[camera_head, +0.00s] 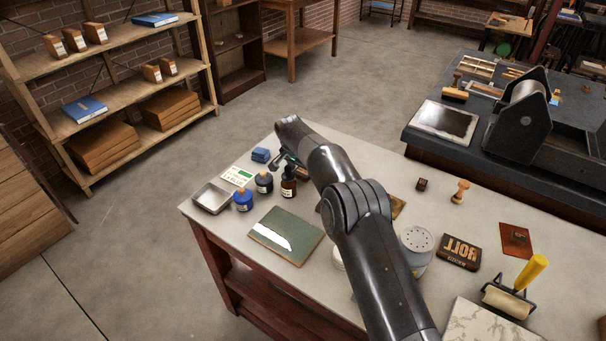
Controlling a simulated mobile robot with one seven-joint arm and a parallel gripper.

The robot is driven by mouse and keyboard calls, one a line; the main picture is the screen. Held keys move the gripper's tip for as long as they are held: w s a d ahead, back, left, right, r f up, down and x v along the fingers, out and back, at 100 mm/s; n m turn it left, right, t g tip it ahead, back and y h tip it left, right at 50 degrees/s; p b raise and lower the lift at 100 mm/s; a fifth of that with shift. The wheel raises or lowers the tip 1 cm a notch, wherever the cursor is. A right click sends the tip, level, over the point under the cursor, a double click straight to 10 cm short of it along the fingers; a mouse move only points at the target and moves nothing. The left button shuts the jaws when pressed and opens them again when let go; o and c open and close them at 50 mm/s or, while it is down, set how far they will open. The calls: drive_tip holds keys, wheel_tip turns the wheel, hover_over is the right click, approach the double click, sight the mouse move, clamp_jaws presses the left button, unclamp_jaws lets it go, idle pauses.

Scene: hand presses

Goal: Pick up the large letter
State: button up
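No single piece can be surely told as the large letter. A small dark brown block (422,184) stands on the pale table (370,165), right of my arm; its face is too small to read. A dark block with raised, mirrored tan lettering (459,252) lies farther right and nearer. A reddish-brown plate (516,240) with a small piece on it lies beyond that block. My gripper (278,162) is over the table's far left part, close to the ink bottles and partly hidden by my arm. I cannot see whether it is open or holds anything.
Ink bottles (264,182), a metal tray (212,198) and a green board (285,236) are at the left. A perforated-top can (416,246), a yellow-handled roller (515,289) and a wooden-handled stamp (460,191) are at the right. A black press (520,118) stands behind.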

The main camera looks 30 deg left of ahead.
drive_tip(key=c, duration=0.8)
drive_tip(key=shift+r, duration=0.1)
